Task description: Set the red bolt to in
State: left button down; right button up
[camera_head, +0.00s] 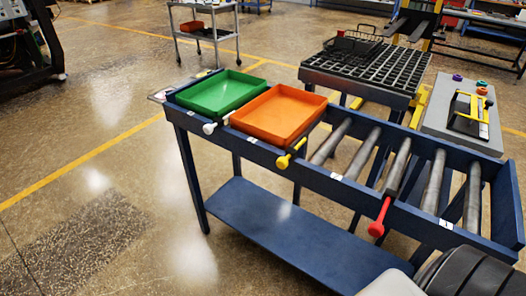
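The red bolt (381,215) is a rod with a round knob at the front rail of a blue roller table (340,188). Its knob hangs out in front of and below the rail, and its dark rear part lies near a roller. It looks further out than the yellow bolt (291,154) and the white bolt (213,126) to its left on the same rail. Neither of my grippers can be made out, and nothing is seen touching the red bolt.
A green tray (190,108) and an orange tray (263,136) sit on the table's left part. Bare rollers (434,181) fill the right part. A black grid rack (330,71) and a grey bench (436,119) stand behind. Floor at left is clear.

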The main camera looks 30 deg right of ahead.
aim_at(376, 229)
jog(key=z, duration=1.95)
